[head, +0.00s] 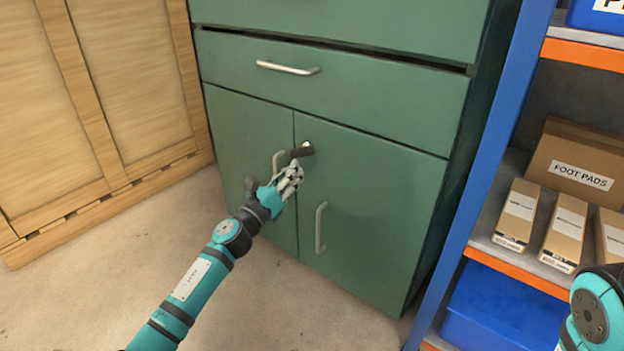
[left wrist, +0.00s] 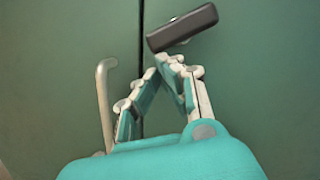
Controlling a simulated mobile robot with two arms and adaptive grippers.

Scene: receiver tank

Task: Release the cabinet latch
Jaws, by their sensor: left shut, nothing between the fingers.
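The green cabinet (head: 375,190) stands ahead with two lower doors. Its latch (head: 303,149) is a short dark handle on a pale round base, near the top of the seam between the doors. In the left wrist view the latch (left wrist: 182,28) is a dark bar, tilted with its right end higher. My left gripper (head: 296,168) is shut and empty, just below the latch. In the left wrist view its fingertips (left wrist: 160,65) meet just under the bar; I cannot tell whether they touch it. My right gripper is out of view; only part of my right arm shows.
The left door handle (head: 277,162) is partly behind my left gripper; the right door handle (head: 320,228) is clear. A drawer with a handle (head: 288,68) lies above. A blue-framed shelf (head: 480,190) with boxes stands at right, a wooden crate (head: 95,110) at left.

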